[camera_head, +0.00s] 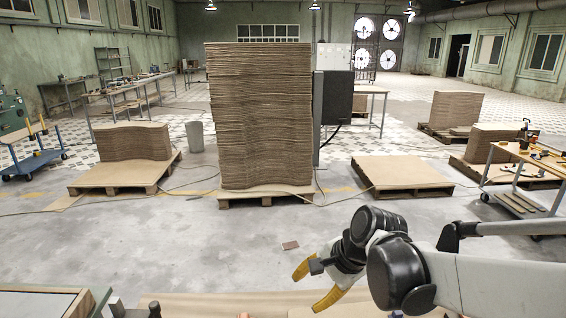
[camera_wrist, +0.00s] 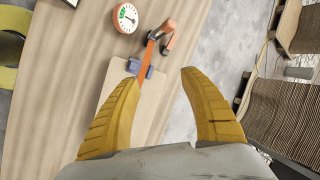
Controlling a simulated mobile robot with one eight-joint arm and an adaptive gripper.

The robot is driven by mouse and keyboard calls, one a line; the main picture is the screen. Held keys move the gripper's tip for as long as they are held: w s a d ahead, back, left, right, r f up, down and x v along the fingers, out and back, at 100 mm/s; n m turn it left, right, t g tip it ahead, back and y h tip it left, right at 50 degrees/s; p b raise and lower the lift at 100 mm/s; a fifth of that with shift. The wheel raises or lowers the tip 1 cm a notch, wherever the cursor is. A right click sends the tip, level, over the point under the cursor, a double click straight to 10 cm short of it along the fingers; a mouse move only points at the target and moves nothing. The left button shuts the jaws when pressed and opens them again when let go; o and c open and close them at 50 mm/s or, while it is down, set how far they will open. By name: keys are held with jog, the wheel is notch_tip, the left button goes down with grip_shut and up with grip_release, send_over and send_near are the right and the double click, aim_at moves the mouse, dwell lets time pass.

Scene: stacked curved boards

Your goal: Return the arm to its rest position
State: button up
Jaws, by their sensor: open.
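My gripper (camera_head: 315,284) has yellow fingers and is at the lower middle of the head view, above the near edge of a wooden bench. In the wrist view my gripper (camera_wrist: 160,88) is open, its two fingers spread wide with nothing between them. The arm reaches in from the right of the head view, bent at black joints. The wrist view looks down on the wooden bench top (camera_wrist: 60,85), with an orange clamp-like tool (camera_wrist: 165,40) ahead of the fingers.
A tall stack of curved boards (camera_head: 260,115) stands on a pallet at centre. An empty-topped pallet (camera_head: 402,174) lies right of it, and a lower stack (camera_head: 133,142) left. A tool cart (camera_head: 530,165) stands at right. A round dial (camera_wrist: 125,18) sits on the bench. The floor between is mostly clear.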

jog(key=s+d+r+n+t+h, duration=0.2)
jog(key=s+d+n, duration=0.3)
jog(key=s+d, duration=0.1)
jog(key=s+d+r+n+t+h, duration=0.1)
jog(key=s+d+r+n+h, duration=0.1)
jog(key=s+d+n, duration=0.3)
jog(key=shift+s+d+r+t+h, duration=0.15)
jog(key=shift+s+d+t+h, duration=0.25)
jog(key=shift+s+d, duration=0.85)
jog(key=shift+s+a, duration=0.25)
jog(key=shift+a, duration=0.05)
dwell(0.9)
